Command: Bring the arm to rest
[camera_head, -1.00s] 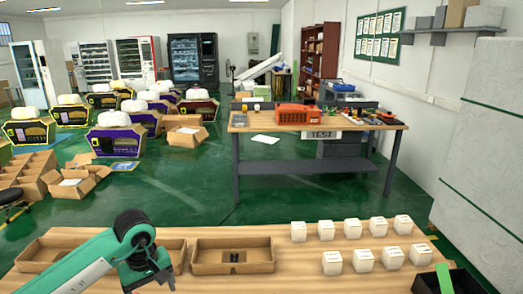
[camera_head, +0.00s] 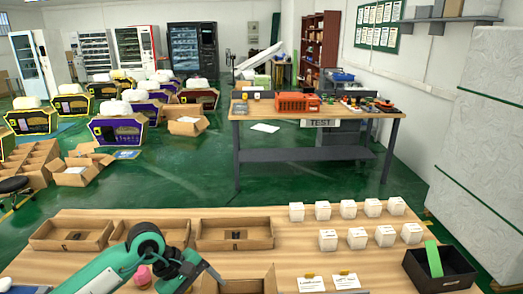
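My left arm comes in from the bottom left, over the near table (camera_head: 295,262). Its gripper (camera_head: 205,272) is a dark shape low over the table, beside the front cardboard tray (camera_head: 245,286). Whether its fingers are apart is too small to tell, and I see nothing clearly held in it. My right gripper is out of view. A small pink-topped object (camera_head: 142,276) shows behind my arm, partly hidden by it.
Cardboard trays (camera_head: 265,236) line the table's left half. Several white boxes (camera_head: 348,209) stand in two rows on the right. A black bin (camera_head: 455,284) with a green piece (camera_head: 434,259) is at the right edge. White cards (camera_head: 312,284) lie in front.

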